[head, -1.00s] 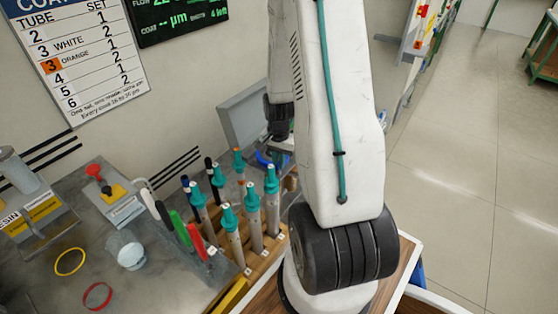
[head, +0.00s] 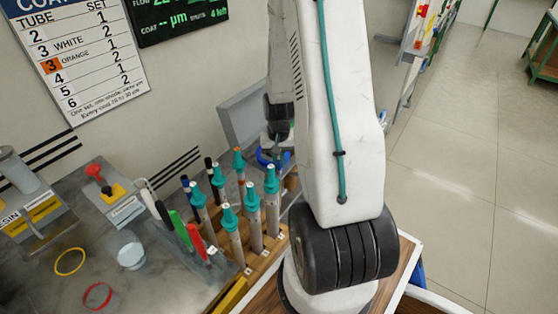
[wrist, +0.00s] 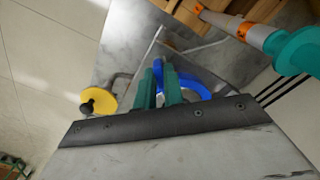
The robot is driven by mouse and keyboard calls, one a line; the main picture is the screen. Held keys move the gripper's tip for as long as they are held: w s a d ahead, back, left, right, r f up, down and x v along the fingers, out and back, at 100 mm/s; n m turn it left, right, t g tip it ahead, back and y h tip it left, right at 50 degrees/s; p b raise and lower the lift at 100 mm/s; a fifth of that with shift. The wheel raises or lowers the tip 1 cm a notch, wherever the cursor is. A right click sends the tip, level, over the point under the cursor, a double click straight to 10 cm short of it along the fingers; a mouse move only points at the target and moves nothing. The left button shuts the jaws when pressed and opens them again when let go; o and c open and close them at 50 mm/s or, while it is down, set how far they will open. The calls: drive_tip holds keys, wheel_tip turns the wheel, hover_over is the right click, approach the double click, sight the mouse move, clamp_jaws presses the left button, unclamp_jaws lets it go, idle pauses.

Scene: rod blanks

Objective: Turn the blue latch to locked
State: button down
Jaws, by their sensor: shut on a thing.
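The blue latch (wrist: 203,80) shows as a curved blue piece in the wrist view, beside and partly behind my gripper's teal fingers. In the head view a small part of the blue latch (head: 264,158) shows below my wrist. My gripper (wrist: 165,82) is shut on the latch, with its fingers close together. In the head view my gripper (head: 276,146) is small and partly hidden by my arm and the tubes. The latch's markings and its exact angle cannot be made out.
Several teal-capped tubes (head: 252,203) stand in a wooden rack close to the latch; one teal cap (wrist: 296,50) is near in the wrist view. A yellow disc with a black knob (wrist: 98,102) lies left of my fingers. A grey panel (head: 243,112) stands behind.

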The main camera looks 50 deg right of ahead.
sight(279, 162)
drive_tip(key=shift+n, duration=0.6)
drive_tip(key=c, duration=1.5)
unclamp_jaws()
wheel_tip(279, 162, up, 8)
drive_tip(key=shift+f, duration=0.1)
